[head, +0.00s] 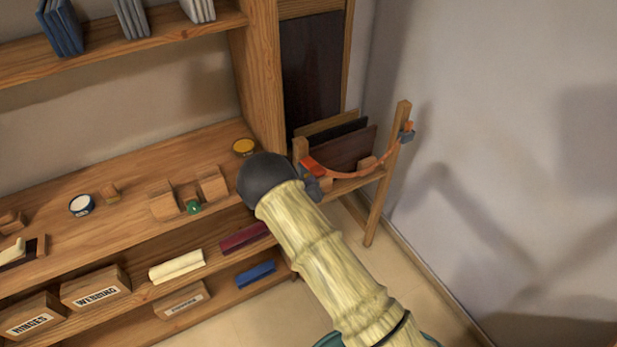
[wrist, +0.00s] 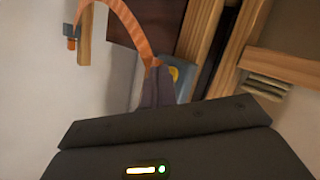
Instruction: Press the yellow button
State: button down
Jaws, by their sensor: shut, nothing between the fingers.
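In the wrist view a round yellow button (wrist: 174,74) shows on a blue-grey block beside a wooden post. My gripper (wrist: 153,70) is shut and empty, its dark fingers just left of the button in the picture and overlapping the block's edge. I cannot tell whether they touch the block. In the head view my arm reaches to the wooden stand, and the gripper is mostly hidden behind the arm. The block with the button cannot be made out there. A separate yellow disc (head: 244,146) lies on the shelf's right end.
An orange strap (head: 345,172) hangs across the wooden stand, from near my gripper to a post (head: 386,178) with a grey-blue clamp (head: 406,134). Dark panels (head: 340,148) lean behind it. The shelf unit (head: 130,165) stands left; a bare wall is right.

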jog(key=shift+s+d, duration=0.45)
jog(key=shift+s, duration=0.25)
jog(key=s+d, duration=0.2)
jog(key=s+p, duration=0.1)
jog(key=s, duration=0.1)
jog(key=shift+s+d, duration=0.1)
jog(key=shift+d, duration=0.3)
dwell(0.7)
jog(key=s+d+r+m+g+y, duration=0.1)
jog(key=s+d+r+m+g, duration=0.1)
jog(key=s+d+r+g, duration=0.25)
jog(key=s+d+r+m+g+y, duration=0.1)
jog(key=s+d+r+g, duration=0.15)
jog(key=d+r, duration=0.4)
jog(key=s+d+r+g, duration=0.2)
jog(key=s+r, duration=0.3)
jog(key=s, duration=0.4)
jog(key=s+d+r+g, duration=0.2)
jog(key=s+d+r, duration=0.2)
jog(key=s, duration=0.4)
jog(key=shift+s+d+r+m+g, duration=0.3)
jog(key=shift+s+r+g, duration=0.1)
jog(key=shift+r, duration=0.1)
